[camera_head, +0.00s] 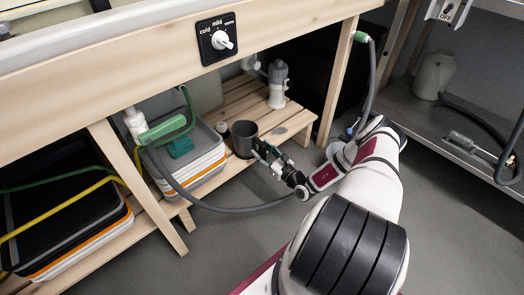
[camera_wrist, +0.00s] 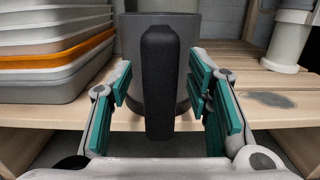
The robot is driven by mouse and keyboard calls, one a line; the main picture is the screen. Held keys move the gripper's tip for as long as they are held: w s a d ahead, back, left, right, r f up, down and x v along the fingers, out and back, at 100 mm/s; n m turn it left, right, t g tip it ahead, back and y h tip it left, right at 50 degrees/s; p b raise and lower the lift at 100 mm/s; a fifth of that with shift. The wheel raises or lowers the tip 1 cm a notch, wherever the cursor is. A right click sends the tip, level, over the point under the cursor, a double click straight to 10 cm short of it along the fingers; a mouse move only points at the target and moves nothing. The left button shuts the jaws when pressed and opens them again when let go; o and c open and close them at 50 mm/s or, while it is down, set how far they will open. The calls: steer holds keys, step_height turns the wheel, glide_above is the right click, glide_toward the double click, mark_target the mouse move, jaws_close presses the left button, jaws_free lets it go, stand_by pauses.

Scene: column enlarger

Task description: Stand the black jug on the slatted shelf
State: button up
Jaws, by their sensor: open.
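The black jug (camera_head: 243,138) is upright on the slatted shelf (camera_head: 290,122) under the wooden bench, close to the shelf's front edge. In the wrist view the jug (camera_wrist: 186,35) has its handle (camera_wrist: 159,80) turned toward me. My gripper (camera_head: 264,152) is open at the front of the jug. In the wrist view its green-padded fingers (camera_wrist: 160,84) stand on either side of the handle, with gaps showing. The handle hides part of the jug's body and base.
Stacked trays (camera_head: 187,160) stand close left of the jug. A grey hose (camera_head: 240,208) loops in front of the shelf. The bench edge (camera_head: 175,80) overhangs above.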

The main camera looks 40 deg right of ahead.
steer(key=s+p, duration=0.1)
steer(key=s, duration=0.6)
steer(key=shift+s+f, duration=0.25)
steer(key=shift+s, duration=0.1)
stand_by(1.1)
steer(key=shift+d, duration=0.1)
steer(key=s, duration=1.2)
steer(key=shift+d+f, duration=0.2)
steer(key=shift+f, duration=0.15)
